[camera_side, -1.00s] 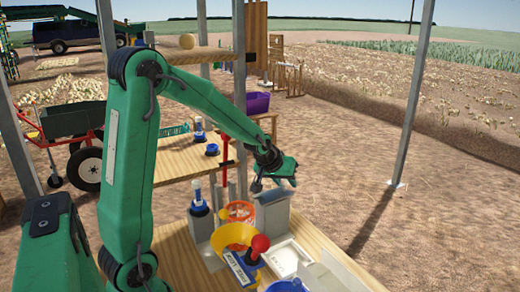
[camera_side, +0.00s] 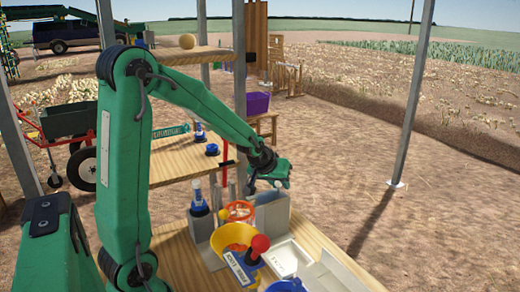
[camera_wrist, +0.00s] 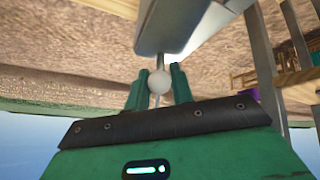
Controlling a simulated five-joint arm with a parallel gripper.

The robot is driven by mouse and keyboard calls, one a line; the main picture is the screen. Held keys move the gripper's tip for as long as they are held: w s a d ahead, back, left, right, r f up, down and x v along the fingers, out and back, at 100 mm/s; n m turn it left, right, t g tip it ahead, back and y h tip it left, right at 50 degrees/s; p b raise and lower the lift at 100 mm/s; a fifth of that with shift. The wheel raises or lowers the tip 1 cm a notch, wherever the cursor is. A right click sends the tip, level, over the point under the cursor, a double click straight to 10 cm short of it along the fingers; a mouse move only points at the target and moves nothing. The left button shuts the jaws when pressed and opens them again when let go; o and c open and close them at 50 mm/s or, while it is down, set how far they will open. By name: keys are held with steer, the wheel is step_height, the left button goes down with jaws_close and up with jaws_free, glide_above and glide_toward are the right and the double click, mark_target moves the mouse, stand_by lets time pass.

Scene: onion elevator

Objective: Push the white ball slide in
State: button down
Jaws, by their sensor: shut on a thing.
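My gripper (camera_wrist: 160,84) is shut on the white ball (camera_wrist: 159,81), which sits between its two green fingers in the wrist view. A thin rod runs from the ball to the grey metal housing (camera_wrist: 200,22). In the side view my gripper (camera_side: 276,180) is just above and behind the grey box (camera_side: 272,213) on the wooden bench. The ball is mostly hidden by the fingers there. How far the slide is in cannot be told.
A white tray (camera_side: 286,256) lies in front. Open ground is to the right.

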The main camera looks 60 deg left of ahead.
mark_target(270, 196)
steer(key=shift+s, duration=1.6)
steer(key=c, duration=1.1)
jaws_free()
steer(key=shift+r, duration=0.15)
steer(key=shift+r, duration=2.85)
steer(key=s+d+r+m, duration=0.1)
steer(key=s+d+m, duration=0.1)
steer(key=s+d, duration=0.3)
steer(key=s+d+r+m+h, duration=0.1)
steer(key=s+d+m, duration=0.2)
steer(key=s+d, duration=0.2)
steer(key=s+d+r+m+g+h, duration=0.1)
steer(key=s+d+m, duration=0.1)
steer(key=s+d, duration=0.3)
steer(key=shift+s+r, duration=0.15)
steer(key=shift+s, duration=0.55)
steer(key=shift+s+r, duration=0.15)
steer(key=shift+s, duration=0.5)
